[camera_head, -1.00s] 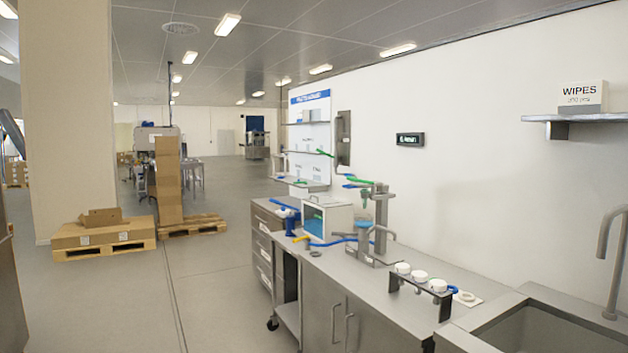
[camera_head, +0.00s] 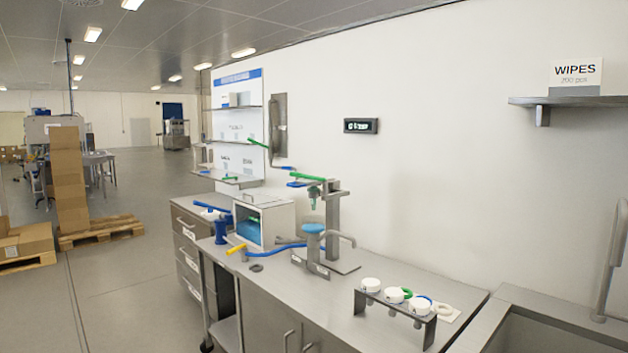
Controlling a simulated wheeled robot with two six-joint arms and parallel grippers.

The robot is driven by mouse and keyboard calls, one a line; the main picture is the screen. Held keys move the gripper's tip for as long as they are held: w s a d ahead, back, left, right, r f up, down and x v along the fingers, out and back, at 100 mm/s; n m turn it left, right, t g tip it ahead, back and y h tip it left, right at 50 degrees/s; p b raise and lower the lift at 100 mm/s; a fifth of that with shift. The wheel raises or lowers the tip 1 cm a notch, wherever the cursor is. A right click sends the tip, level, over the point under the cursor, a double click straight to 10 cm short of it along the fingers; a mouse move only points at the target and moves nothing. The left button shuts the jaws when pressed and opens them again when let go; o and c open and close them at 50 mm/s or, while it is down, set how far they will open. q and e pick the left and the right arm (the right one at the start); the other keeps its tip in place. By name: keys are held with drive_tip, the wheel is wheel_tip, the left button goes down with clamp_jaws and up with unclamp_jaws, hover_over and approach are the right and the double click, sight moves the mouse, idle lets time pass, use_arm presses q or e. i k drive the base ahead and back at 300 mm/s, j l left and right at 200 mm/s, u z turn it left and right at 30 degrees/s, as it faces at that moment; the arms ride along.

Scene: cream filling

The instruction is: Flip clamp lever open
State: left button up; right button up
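On the steel counter (camera_head: 235,262) stands a grey post fixture (camera_head: 333,215) with a green lever-like part (camera_head: 308,178) near its top. Another green handle (camera_head: 257,143) shows by the wall panel. At this distance I cannot tell which part is the clamp lever or whether it is open. Neither of my grippers is in view.
A rack with white-capped containers (camera_head: 394,296) stands at the front right of the counter, beside a sink. A white box with a window (camera_head: 265,220) stands behind the blue bar. Stacked cartons (camera_head: 69,180) stand on a pallet at left. The floor between is clear.

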sight(292, 174)
drive_tip(key=i+j, duration=0.3)
drive_tip(key=i, duration=0.15)
drive_tip(key=i+j+z, duration=0.15)
drive_tip(key=z, duration=0.25)
drive_tip(key=i+j+z, duration=0.1)
drive_tip(key=z, duration=0.3)
drive_tip(key=j+z, duration=0.25)
drive_tip(key=z, duration=0.15)
drive_tip(key=i+j+z, duration=0.2)
drive_tip(key=j, duration=0.6)
drive_tip(key=i+j+z, duration=0.25)
drive_tip(key=j, duration=0.6)
drive_tip(key=j+z, duration=0.2)
drive_tip(key=j, duration=2.4)
drive_tip(key=i, duration=0.05)
